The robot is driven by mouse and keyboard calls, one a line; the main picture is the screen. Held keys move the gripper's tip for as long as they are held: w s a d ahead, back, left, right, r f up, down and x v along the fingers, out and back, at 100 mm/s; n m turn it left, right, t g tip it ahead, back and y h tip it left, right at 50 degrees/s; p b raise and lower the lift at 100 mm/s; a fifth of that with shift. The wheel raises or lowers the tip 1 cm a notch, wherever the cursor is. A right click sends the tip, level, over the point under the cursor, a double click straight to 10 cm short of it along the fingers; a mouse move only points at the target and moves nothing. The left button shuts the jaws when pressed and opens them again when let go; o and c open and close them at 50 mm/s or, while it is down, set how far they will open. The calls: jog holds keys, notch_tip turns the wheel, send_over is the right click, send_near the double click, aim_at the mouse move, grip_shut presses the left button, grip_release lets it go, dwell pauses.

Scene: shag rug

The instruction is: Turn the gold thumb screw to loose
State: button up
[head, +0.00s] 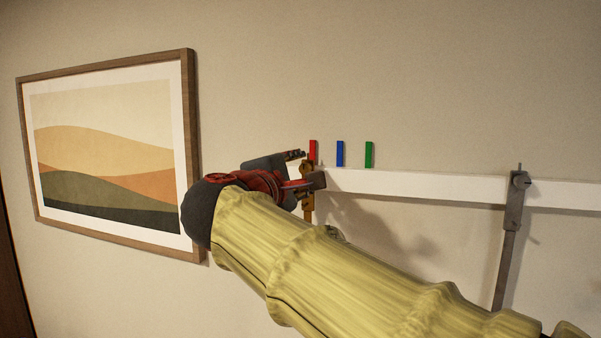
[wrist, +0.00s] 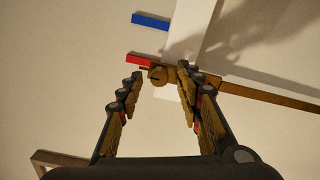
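The gold thumb screw (wrist: 157,75) sits on a gold-brown clamp with a long bar (wrist: 270,97) at the end of a white rail. In the wrist view my gripper (wrist: 160,73) is open, with one dark fingertip on each side of the screw and a visible gap on both sides. Whether the tips have reached the screw's depth I cannot tell. In the head view my gripper (head: 306,168) is at the rail's left end and hides most of the clamp. A piece of the gold bar (head: 308,207) shows below it.
The white rail (head: 420,186) runs right along the wall to a grey clamp (head: 512,220). Red (head: 313,150), blue (head: 340,153) and green (head: 369,154) tabs are on the wall above the rail. A framed picture (head: 110,155) hangs close on the left.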

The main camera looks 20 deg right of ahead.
jog(key=shift+a, duration=0.1)
jog(key=v, duration=1.2)
jog(key=s+a+f+m+g+y+b, duration=0.1)
jog(key=a+f+g+y, duration=0.15)
jog(key=f, duration=1.05)
jog(key=s+a+f+m+g+y+b, duration=0.15)
jog(key=f+y, duration=0.25)
jog(key=f, duration=0.9)
jog(key=s+d+f+m+g+y+b, duration=0.1)
jog(key=s+d+f+m+b, duration=0.2)
jog(key=f, duration=0.8)
jog(key=s+d+f+m+g+y+b, duration=0.1)
jog(key=s+d+f+m+b, duration=0.3)
jog(key=s+f, duration=0.4)
jog(key=s+d+f+m+g+y+b, duration=0.2)
jog(key=s+d+f+m+g+b, duration=0.1)
jog(key=f, duration=1.1)
jog(key=shift+s+d+m+b, duration=0.75)
jog(key=shift+s+d+b, duration=0.25)
jog(key=shift+s+b, duration=0.55)
